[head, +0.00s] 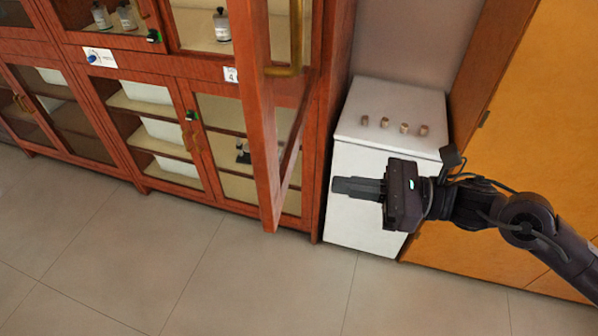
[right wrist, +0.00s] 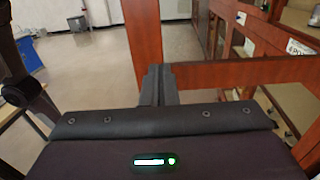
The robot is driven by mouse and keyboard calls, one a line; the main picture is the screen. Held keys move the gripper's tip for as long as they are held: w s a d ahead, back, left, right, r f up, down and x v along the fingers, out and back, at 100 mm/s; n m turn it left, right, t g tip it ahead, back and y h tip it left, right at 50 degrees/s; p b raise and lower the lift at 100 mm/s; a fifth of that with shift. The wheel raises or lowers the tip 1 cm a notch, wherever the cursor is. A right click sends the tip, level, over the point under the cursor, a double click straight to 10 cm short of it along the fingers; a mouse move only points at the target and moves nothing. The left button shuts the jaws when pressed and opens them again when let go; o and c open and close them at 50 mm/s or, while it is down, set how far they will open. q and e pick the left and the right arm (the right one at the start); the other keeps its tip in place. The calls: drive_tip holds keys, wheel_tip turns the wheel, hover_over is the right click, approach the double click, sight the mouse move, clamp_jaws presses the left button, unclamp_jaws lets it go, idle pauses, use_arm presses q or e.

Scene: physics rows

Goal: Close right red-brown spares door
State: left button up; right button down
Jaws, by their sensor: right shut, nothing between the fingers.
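A red-brown glass-paned cabinet door (head: 262,140) stands swung out from the cabinet, seen nearly edge-on, with a brass handle (head: 297,40) on its right-hand face. My right gripper (head: 336,188) is shut and empty. In the head view it points left, to the right of the open door, with a visible gap between them in the picture. In the right wrist view, the shut fingers (right wrist: 158,82) appear in front of the door's frame (right wrist: 148,30); I cannot tell whether they touch it. My left gripper is not in view.
A white cabinet (head: 362,195) with several small brown cylinders (head: 404,128) on top stands beside the red-brown cabinet. An orange-brown panel (head: 540,110) is at the right. Closed glazed doors (head: 150,130) are at the left. The tiled floor (head: 160,260) in front is clear.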

sight(279, 177)
drive_tip(key=p+x, duration=0.3)
drive_tip(key=x, duration=0.5)
drive_tip(key=shift+r+p, duration=0.1)
drive_tip(key=shift+p, duration=0.3)
drive_tip(key=shift+a, duration=0.15)
